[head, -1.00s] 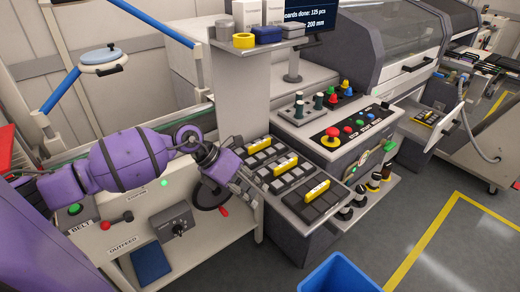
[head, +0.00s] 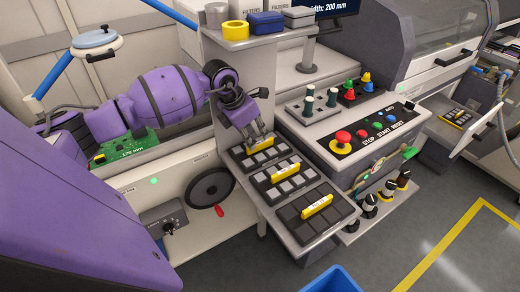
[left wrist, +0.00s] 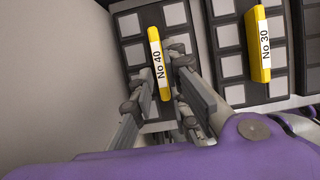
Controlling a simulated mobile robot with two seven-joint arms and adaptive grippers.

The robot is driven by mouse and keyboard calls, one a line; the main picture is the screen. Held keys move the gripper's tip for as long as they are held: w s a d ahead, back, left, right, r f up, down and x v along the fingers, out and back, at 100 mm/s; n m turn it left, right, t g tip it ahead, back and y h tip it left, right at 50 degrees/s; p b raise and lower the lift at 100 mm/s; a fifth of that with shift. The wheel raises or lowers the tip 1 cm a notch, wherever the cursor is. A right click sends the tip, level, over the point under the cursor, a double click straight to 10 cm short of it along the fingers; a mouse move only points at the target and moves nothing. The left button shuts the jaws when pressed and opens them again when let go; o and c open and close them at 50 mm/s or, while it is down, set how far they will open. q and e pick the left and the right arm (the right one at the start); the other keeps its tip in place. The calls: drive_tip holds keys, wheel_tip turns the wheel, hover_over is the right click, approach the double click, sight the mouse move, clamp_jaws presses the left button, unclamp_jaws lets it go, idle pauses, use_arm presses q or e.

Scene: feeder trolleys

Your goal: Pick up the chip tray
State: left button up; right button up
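Several-celled dark chip trays with yellow label handles stand in a row on a grey shelf (head: 277,222). The back tray (head: 240,153) has a yellow handle reading "No 40" in the left wrist view (left wrist: 156,48). My left gripper (head: 258,138) is down at this back tray. In the left wrist view its fingers (left wrist: 162,82) are apart, one on each side of the handle, very near it; firm contact cannot be made out. The tray appears to rest on the shelf. My right gripper is out of view.
The middle tray (head: 264,182), marked "No 30" in the left wrist view (left wrist: 258,45), and the front tray (head: 333,216) stand close by. A handwheel (head: 211,188) is left of the shelf. A button panel (head: 372,134) lies right. A blue bin (head: 332,281) stands below.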

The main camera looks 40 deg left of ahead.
sight(260, 143)
use_arm(q)
drive_tip(key=shift+x, duration=1.5)
drive_tip(key=shift+w, duration=0.1)
clamp_jaws()
drive_tip(key=shift+r, duration=0.15)
